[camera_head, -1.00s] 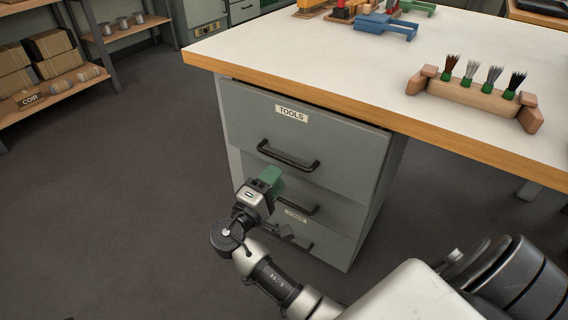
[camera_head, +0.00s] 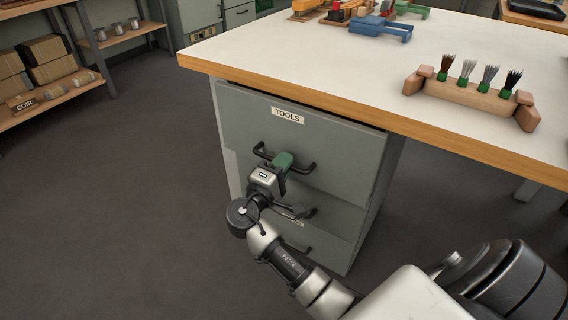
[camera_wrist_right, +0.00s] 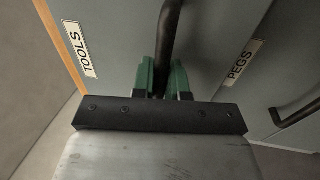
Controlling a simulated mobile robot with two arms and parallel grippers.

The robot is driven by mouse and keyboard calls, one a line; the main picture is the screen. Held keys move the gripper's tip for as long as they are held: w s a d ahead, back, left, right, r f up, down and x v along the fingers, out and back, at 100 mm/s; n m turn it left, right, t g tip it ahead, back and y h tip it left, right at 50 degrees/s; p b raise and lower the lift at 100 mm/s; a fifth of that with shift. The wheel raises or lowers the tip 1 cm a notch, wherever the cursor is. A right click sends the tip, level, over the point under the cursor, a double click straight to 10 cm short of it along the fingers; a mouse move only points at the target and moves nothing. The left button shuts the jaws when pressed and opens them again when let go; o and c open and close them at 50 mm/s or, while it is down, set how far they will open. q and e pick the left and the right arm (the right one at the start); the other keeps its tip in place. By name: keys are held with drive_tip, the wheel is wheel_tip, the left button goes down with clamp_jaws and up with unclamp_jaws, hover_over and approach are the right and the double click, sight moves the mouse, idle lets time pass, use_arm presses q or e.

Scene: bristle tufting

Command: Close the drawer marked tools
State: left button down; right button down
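The grey drawer marked TOOLS (camera_head: 240,128) is the top one under the workbench, and its front stands slightly out from the cabinet. Its black bar handle (camera_head: 305,169) runs across the front. My right gripper (camera_head: 283,160) is at the middle of this handle. In the right wrist view its green fingers (camera_wrist_right: 162,78) lie on both sides of the dark handle bar (camera_wrist_right: 170,30), with little gap, and look shut on it. The TOOLS label (camera_wrist_right: 78,48) is to the left there. My left gripper is not in view.
A lower drawer's PEGS label (camera_wrist_right: 241,62) shows in the right wrist view. The workbench (camera_head: 330,60) overhangs the drawers, with a wooden holder of bristle tufts (camera_head: 468,94) on top. A shelf with boxes (camera_head: 47,60) stands left. The floor left of the cabinet is clear.

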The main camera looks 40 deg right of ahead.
sight(294, 153)
drive_tip(key=x, duration=0.3)
drive_tip(key=f+x, duration=0.1)
drive_tip(key=shift+w+d+r, duration=0.1)
drive_tip(key=shift+d, duration=0.15)
drive_tip(key=shift+r, duration=0.1)
drive_tip(key=c, duration=1.2)
unclamp_jaws()
drive_tip(key=shift+d, duration=0.1)
